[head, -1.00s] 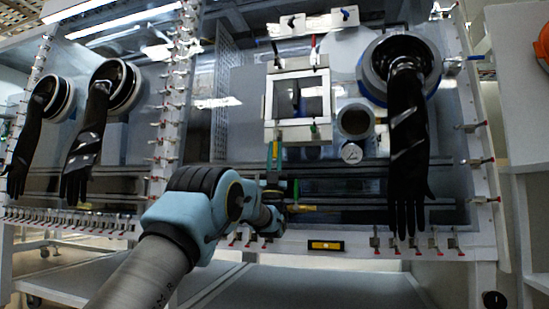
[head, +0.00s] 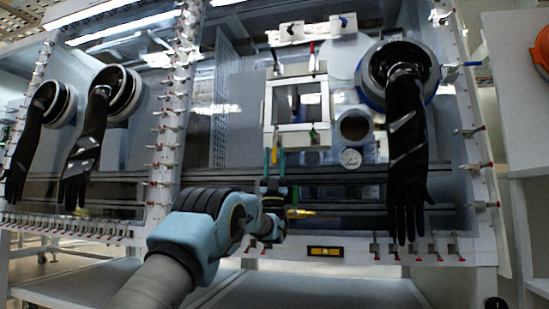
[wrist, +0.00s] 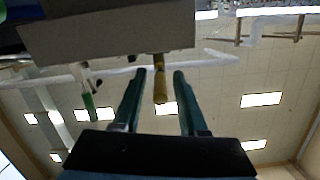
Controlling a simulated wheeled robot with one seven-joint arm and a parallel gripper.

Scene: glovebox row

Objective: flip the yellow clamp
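The yellow clamp (wrist: 160,80) shows in the wrist view as a narrow yellow handle hanging from the lower edge of a grey block-like frame. My gripper (wrist: 155,88) is open below it. The clamp's free end lies between the two teal fingers, with a visible gap on each side. In the head view my gripper (head: 274,158) points up at the lower left corner of the white square door frame (head: 268,105).
A green-handled clamp (wrist: 88,100) hangs beside the yellow one and shows at the frame's lower right in the head view (head: 313,136).

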